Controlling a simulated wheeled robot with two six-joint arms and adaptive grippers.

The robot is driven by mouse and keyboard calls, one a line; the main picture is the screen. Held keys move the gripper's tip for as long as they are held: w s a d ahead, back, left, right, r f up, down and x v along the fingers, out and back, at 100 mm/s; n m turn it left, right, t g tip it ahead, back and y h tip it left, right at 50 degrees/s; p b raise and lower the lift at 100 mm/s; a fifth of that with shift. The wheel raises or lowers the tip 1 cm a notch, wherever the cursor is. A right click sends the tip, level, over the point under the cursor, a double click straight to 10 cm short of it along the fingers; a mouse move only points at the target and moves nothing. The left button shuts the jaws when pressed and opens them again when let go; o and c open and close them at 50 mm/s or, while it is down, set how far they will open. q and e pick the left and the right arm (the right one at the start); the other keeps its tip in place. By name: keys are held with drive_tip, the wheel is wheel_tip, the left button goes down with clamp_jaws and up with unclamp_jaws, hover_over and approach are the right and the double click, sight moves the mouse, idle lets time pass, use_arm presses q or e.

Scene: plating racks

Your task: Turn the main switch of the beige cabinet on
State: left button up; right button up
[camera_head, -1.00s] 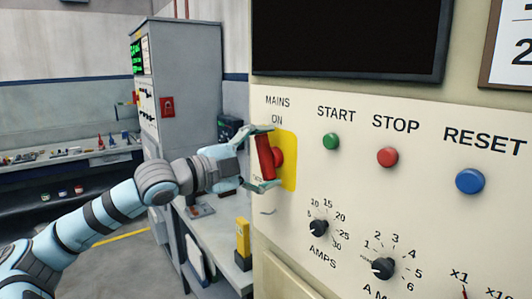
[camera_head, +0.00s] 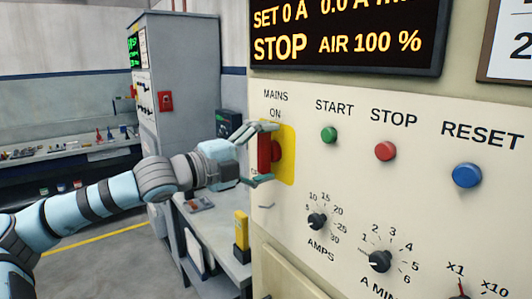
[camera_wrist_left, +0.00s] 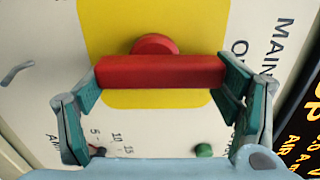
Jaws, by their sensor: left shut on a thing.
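The main switch is a red bar handle (camera_head: 264,157) on a yellow plate (camera_head: 288,155) under the words MAINS and ON, at the left of the beige cabinet's panel (camera_head: 350,185). The handle stands upright, its top end towards ON. My left gripper (camera_head: 267,153) is shut on the handle, one finger at its top end and one at its bottom end. In the left wrist view the red handle (camera_wrist_left: 160,72) lies between the two green finger pads. The cabinet's display (camera_head: 345,35) is lit and reads STOP, SET 0 A, AIR 100 %. My right gripper is out of view.
The green START (camera_head: 328,135), red STOP (camera_head: 385,151) and blue RESET (camera_head: 467,175) buttons sit right of the switch. Black knobs (camera_head: 379,261) are below. A grey bench with a yellow object (camera_head: 242,239) stands at the left, before a grey cabinet (camera_head: 185,90).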

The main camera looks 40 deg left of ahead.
use_arm(q)
drive_tip(key=o, duration=1.1)
